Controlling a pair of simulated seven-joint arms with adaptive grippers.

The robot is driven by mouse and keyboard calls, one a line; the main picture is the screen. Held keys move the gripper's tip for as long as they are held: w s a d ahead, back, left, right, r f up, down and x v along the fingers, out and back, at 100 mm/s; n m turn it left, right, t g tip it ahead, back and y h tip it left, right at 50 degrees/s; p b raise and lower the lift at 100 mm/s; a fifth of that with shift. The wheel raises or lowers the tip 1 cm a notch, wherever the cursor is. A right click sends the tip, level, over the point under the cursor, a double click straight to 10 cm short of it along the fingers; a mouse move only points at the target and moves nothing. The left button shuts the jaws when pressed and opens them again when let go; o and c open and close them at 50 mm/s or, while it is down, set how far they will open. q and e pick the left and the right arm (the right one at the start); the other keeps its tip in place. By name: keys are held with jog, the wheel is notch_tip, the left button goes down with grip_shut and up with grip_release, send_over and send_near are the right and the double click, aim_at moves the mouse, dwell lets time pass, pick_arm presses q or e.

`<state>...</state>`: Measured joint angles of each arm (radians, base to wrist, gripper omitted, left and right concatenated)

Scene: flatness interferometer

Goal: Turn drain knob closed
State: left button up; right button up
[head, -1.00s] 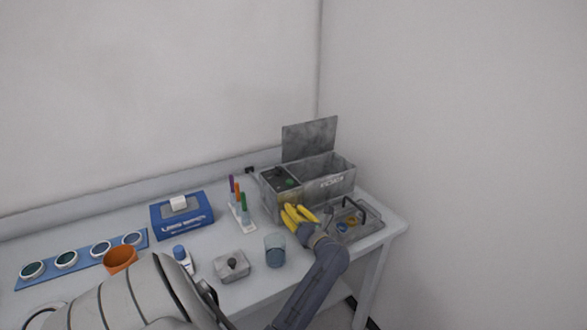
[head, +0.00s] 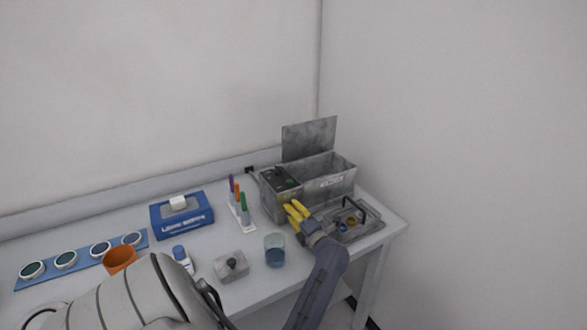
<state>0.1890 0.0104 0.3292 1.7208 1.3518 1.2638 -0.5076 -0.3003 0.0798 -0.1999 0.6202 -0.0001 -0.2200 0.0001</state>
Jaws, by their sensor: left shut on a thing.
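A grey metal tank box (head: 328,188) with its lid (head: 309,139) raised stands at the back right of the table. My left gripper (head: 293,211), with yellow fingers, is at the lower front of this box, near its left part. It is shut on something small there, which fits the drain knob. The knob itself is hidden behind the fingers, so its turn position does not show. My right gripper is not in view.
A wire-handled tray or basket (head: 374,232) stands right of my gripper. A glass beaker (head: 275,257), a small knobbed metal block (head: 231,274), a tube rack (head: 243,222) and a blue box (head: 181,221) stand to the left. An orange cup (head: 119,260) is farther left.

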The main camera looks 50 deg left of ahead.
pick_arm(q)
jog(key=shift+s+f+m, duration=0.3)
jog(key=shift+f+m, duration=0.05)
jog(key=shift+m, duration=0.15)
jog(key=o, duration=0.9)
jog(key=shift+a, duration=0.1)
jog(key=o, duration=0.4)
jog(key=shift+s+r, duration=0.2)
jog(key=shift+o, duration=0.7)
jog(key=shift+w, duration=0.2)
jog(key=shift+d, duration=0.5)
jog(key=shift+s+d, duration=0.2)
jog(key=shift+d, duration=0.85)
jog(key=shift+s+d, duration=0.25)
jog(key=shift+d, duration=0.85)
jog(key=shift+s+d, duration=0.2)
jog(key=shift+d, duration=0.85)
